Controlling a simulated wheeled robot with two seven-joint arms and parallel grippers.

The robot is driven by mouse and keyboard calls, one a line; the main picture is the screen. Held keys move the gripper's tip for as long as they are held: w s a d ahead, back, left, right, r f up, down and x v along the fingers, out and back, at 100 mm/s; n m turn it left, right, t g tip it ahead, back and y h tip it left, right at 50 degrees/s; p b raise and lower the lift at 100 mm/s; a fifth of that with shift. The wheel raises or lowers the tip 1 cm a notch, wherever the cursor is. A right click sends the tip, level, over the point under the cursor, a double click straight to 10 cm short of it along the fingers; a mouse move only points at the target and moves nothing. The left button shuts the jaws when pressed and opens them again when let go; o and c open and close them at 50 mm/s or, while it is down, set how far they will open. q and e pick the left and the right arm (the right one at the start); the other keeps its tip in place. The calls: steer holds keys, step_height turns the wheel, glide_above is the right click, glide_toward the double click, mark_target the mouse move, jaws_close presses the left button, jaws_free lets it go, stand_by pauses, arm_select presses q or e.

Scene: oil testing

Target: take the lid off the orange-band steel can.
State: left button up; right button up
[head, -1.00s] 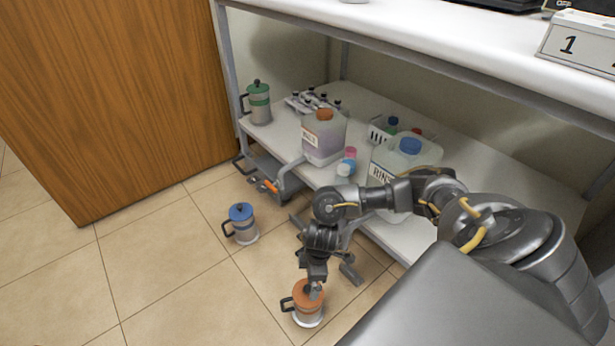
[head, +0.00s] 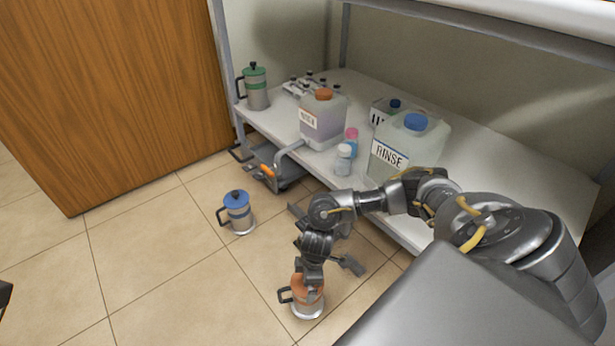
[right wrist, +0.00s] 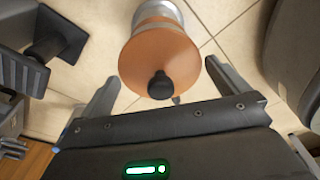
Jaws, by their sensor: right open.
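The steel can with the orange band and orange lid (head: 307,299) stands on the tiled floor at the bottom of the head view, its black handle to the left. In the right wrist view its orange lid (right wrist: 150,55) shows with a black knob (right wrist: 161,85) on top. My right gripper (right wrist: 163,72) is open, one finger on each side of the lid, with gaps visible between fingers and lid. In the head view the right gripper (head: 312,278) hides part of the lid. The lid appears seated on the can. My left gripper cannot be made out.
A blue-lidded can (head: 238,213) stands on the floor to the left. A green-banded can (head: 256,90), a waste jug (head: 322,120) and a rinse jug (head: 420,150) stand on the low shelf (head: 480,165). Open floor lies left. A dark piece shows at the left edge.

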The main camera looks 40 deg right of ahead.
steer(key=shift+c, duration=0.4)
steer(key=c, duration=0.6)
